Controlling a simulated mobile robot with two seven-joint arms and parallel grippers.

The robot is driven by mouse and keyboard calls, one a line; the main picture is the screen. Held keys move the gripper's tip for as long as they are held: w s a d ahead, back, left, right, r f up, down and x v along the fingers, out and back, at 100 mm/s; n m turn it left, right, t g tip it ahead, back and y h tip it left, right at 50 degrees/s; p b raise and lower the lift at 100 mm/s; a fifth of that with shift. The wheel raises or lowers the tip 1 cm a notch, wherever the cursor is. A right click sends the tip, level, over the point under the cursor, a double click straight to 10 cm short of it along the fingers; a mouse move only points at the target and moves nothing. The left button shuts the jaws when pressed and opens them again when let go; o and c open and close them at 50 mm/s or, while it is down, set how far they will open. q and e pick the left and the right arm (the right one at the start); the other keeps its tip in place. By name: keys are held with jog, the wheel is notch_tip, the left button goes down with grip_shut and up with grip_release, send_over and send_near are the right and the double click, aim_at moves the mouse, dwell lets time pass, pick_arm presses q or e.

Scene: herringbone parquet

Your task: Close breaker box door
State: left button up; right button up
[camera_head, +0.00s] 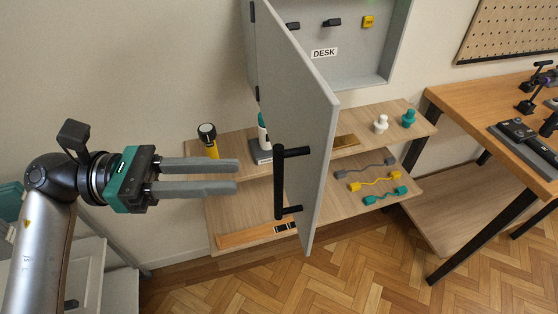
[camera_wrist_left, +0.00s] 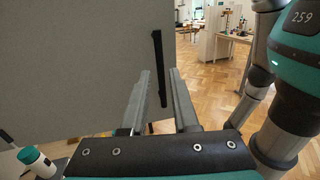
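The grey breaker box (camera_head: 352,70) is on the wall, with a "DESK" label and switches inside. Its grey door (camera_head: 308,110) stands wide open, swung out toward me. A black bar handle (camera_head: 280,185) is on the door's left face. My left gripper (camera_head: 237,176) is left of the handle, apart from it, with its fingers pointing right. It is open and empty. In the left wrist view, the door (camera_wrist_left: 75,65) fills the left side. The handle (camera_wrist_left: 158,65) shows beyond and between the fingertips (camera_wrist_left: 160,72). My right gripper is not in view.
A wooden shelf (camera_head: 225,205) below the box holds a yellow-and-black flashlight (camera_head: 208,140), a white-and-teal bottle (camera_head: 263,130), and dumbbell-shaped items (camera_head: 373,182). A wooden workbench (camera_head: 480,110) stands at right. Parquet floor (camera_head: 400,270) in front is clear.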

pick_arm(q)
jog(key=p, duration=0.2)
send_over(279, 210)
jog(key=a, duration=0.2)
jog(key=shift+w+d, duration=0.15)
jog(key=shift+d, duration=0.35)
jog(key=shift+w+d, duration=0.15)
jog(key=shift+d, duration=0.35)
grip_shut()
dwell(0.3)
